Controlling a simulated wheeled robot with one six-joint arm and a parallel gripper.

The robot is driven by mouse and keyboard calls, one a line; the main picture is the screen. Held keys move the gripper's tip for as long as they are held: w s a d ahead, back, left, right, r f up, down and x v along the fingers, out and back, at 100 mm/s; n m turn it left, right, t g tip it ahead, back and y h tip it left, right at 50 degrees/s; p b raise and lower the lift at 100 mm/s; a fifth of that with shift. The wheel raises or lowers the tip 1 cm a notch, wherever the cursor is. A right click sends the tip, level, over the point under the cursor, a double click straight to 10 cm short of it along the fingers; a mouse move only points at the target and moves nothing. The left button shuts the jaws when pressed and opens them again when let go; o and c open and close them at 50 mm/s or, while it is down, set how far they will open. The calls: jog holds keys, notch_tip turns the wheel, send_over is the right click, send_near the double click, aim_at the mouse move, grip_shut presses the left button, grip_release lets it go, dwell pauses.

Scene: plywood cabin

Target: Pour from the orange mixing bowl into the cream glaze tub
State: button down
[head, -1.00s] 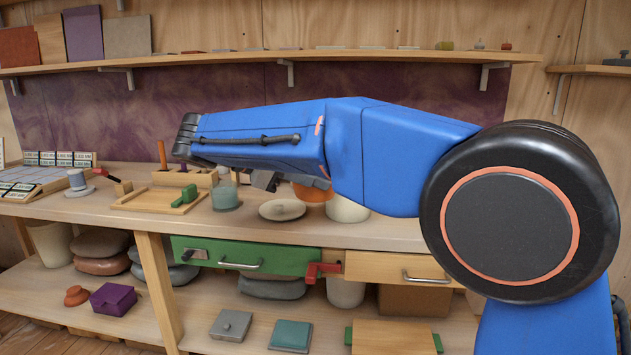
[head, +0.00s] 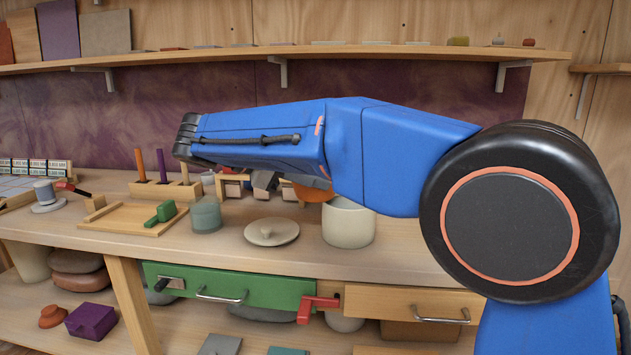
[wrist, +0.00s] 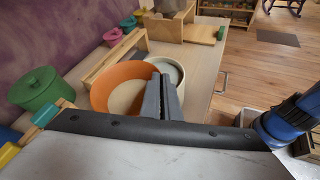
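The orange mixing bowl (head: 312,191) shows only in part under my arm in the head view. In the wrist view the bowl (wrist: 117,80) is whole but for the part behind my fingers, with pale contents inside. My gripper (wrist: 163,84) is shut on its near right rim; in the head view my gripper (head: 264,182) is mostly hidden under the arm. The cream glaze tub (head: 348,225) stands upright on the bench, just right of the bowl. In the wrist view the tub (wrist: 177,73) is open at the top, just beyond the bowl, partly covered by my fingers.
A wooden tray (head: 130,216) is farther left. A green lidded jar (wrist: 38,88) and a wooden rack (wrist: 113,60) stand by the wall side.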

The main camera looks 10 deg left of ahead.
jog(key=shift+s+r, duration=0.1)
jog(key=shift+r, duration=0.05)
jog(key=y, duration=0.2)
jog(key=d+m+y, duration=0.1)
jog(key=y, duration=0.2)
jog(key=r+y, duration=0.1)
jog(key=y, duration=0.2)
jog(key=shift+d+r+g, duration=0.1)
jog(key=shift+d+g, duration=0.2)
jog(key=shift+g, duration=0.1)
dwell(0.3)
jog(key=shift+s+d, duration=0.1)
jog(key=shift+m+y, duration=0.3)
jog(key=shift+y, duration=0.1)
jog(key=shift+d+f+m+y, duration=0.3)
jog(key=shift+d+y, duration=0.1)
jog(key=shift+y, duration=0.6)
jog(key=shift+d+f+m+y, duration=0.25)
jog(key=shift+d+y, duration=0.1)
jog(key=shift+y, duration=0.65)
